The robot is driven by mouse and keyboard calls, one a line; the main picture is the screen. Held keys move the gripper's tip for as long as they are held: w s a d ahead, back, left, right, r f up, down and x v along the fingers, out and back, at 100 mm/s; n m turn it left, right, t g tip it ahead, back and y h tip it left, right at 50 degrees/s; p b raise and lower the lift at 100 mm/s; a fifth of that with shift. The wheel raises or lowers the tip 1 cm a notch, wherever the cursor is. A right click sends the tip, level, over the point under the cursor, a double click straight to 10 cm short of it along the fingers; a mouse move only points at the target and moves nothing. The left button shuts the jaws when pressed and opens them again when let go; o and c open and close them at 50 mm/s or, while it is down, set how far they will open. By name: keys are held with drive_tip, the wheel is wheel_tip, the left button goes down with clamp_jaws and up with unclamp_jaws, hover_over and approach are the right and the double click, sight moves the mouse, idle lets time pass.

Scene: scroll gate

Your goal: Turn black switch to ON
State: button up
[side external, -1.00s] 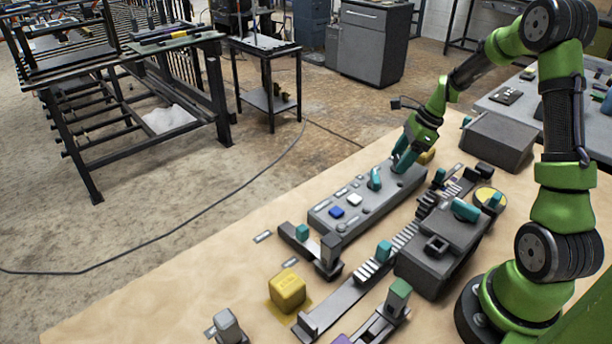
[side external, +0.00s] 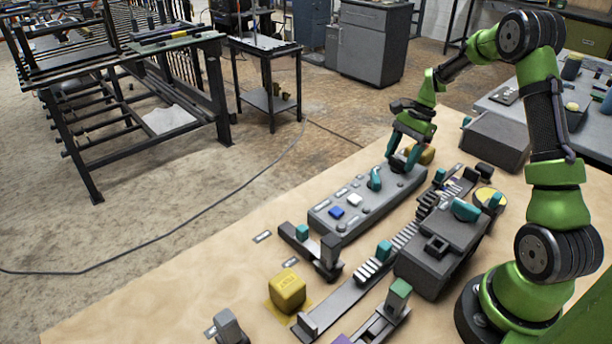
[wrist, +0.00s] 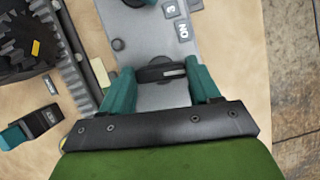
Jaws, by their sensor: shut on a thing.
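The black switch (wrist: 161,72) is a dark bar with a pale mark, seen in the wrist view on the grey panel (wrist: 138,47). It lies crosswise between the teal fingers of my gripper (wrist: 162,75), which are shut on it. An ON label (wrist: 183,31) is on the panel just beyond the switch. In the side view my gripper (side external: 402,160) is down at the far end of the panel (side external: 348,223), where its fingers largely hide the switch.
A teal knob (side external: 375,178), a white button (side external: 354,200) and a blue button (side external: 337,212) are on the same panel. A toothed rack (side external: 400,240) and a grey block (side external: 437,258) stand to its right. A yellow cube (side external: 287,290) sits in front.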

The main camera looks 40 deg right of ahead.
drive_tip(key=n+g, duration=0.1)
drive_tip(key=n, duration=0.1)
drive_tip(key=n+g, duration=0.1)
drive_tip(key=n, duration=0.2)
drive_tip(key=shift+w+n, duration=0.2)
drive_tip(key=shift+n, duration=0.1)
drive_tip(key=n, duration=0.2)
drive_tip(key=n+g+h, duration=0.1)
drive_tip(key=n, duration=0.1)
drive_tip(key=shift+n+g, duration=0.3)
drive_tip(key=shift+n, duration=0.1)
drive_tip(key=shift+w+h, duration=0.1)
drive_tip(key=shift+h, duration=0.2)
drive_tip(key=o, duration=1.1)
drive_tip(key=shift+a, duration=0.1)
drive_tip(key=shift+c, duration=0.2)
drive_tip(key=shift+r, duration=0.1)
drive_tip(key=v, duration=1.6)
drive_tip(key=shift+w+d+r, duration=0.2)
drive_tip(key=shift+w+r, duration=0.05)
